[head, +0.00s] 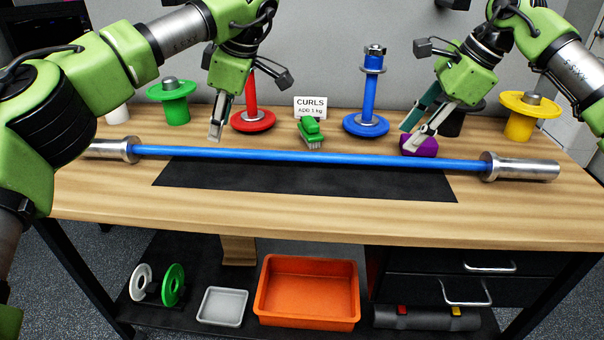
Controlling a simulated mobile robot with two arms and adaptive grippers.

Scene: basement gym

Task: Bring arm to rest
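My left gripper (216,134) points down above the back of the wooden bench, just behind the blue bar's left part. Its fingers overlap in this view, so the gap between them is unclear; nothing shows in it. My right gripper (408,139) reaches down-left to a purple block (425,147) on the bench, behind the bar's right part. Its fingers are apart, one tip in front of the block and the other by its back left edge. Whether they press on it is not clear.
A blue barbell bar (310,157) with silver ends lies across the bench (330,225) and black mat (300,182). Behind it stand a red post (251,120), green brush (312,132), CURLS sign (310,105), blue post (366,124), green spool (175,105) and yellow spool (521,126). An orange bin (308,316) sits below.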

